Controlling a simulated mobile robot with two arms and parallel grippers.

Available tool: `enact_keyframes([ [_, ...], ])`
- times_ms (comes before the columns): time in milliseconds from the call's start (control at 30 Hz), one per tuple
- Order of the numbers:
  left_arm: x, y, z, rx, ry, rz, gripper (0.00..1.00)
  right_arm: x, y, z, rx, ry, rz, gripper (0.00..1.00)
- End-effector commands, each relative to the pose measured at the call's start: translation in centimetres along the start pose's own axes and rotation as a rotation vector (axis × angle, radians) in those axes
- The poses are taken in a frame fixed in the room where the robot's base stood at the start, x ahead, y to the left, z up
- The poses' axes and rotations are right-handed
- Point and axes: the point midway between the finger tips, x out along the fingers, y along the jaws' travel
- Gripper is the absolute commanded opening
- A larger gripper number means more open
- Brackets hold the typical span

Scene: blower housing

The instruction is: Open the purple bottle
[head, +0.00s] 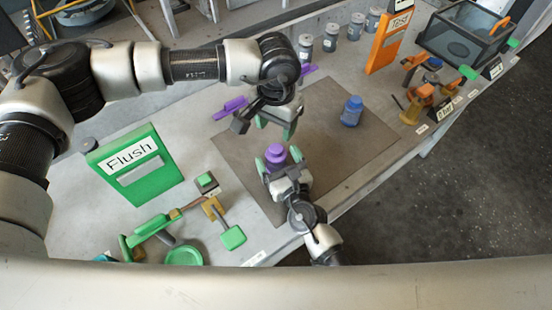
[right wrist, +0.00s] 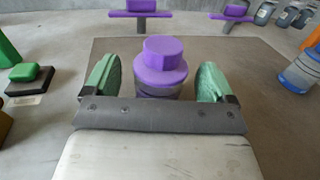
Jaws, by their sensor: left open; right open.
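The purple bottle (head: 275,155) stands upright on the brown mat near its front left part, with its purple cap on. In the right wrist view its purple cap (right wrist: 161,60) sits on top and the body (right wrist: 160,90) is mostly hidden behind my gripper. My right gripper (head: 277,161) is open, with its green-padded fingers on either side of the bottle; gaps show between the pads and the cap. My left gripper (head: 276,124) is open and empty above the mat, beyond the bottle in the head view. The left jaws are partly hidden by its own wrist.
A blue bottle (head: 352,111) stands on the mat (head: 330,150) to the right. Purple fixtures (head: 230,108) stand behind. A green Flush panel (head: 135,165) and green tools (head: 232,237) are at left. Several grey bottles (head: 331,37) and an orange Test panel (head: 390,42) line the back.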

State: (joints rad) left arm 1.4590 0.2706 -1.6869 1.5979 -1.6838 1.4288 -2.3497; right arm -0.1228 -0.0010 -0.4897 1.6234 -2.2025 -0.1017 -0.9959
Motion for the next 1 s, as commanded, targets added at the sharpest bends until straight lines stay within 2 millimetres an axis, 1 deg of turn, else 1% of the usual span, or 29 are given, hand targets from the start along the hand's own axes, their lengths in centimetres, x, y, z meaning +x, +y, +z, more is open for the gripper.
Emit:
enact_keyframes([
  [33,0.0,0.01,0.0,0.0,0.0,0.0,0.56,0.49,-0.01,0.05,0.0,-0.001,0.0,0.86],
  [167,0.0,0.02,0.0,0.0,0.0,0.0,0.56,1.06,0.01,0.05,0.001,0.0,0.0,0.86],
  [433,0.0,0.02,0.0,0.0,0.0,0.0,0.56,1.14,0.01,0.04,0.001,0.0,0.0,0.86],
  [900,0.0,0.02,0.0,0.0,0.0,0.0,0.56,1.1,0.0,0.02,0.001,0.0,0.0,0.14],
  [1000,0.02,0.1,0.0,0.002,0.0,0.001,0.56,1.1,0.0,0.01,0.0,0.0,0.0,0.0],
])
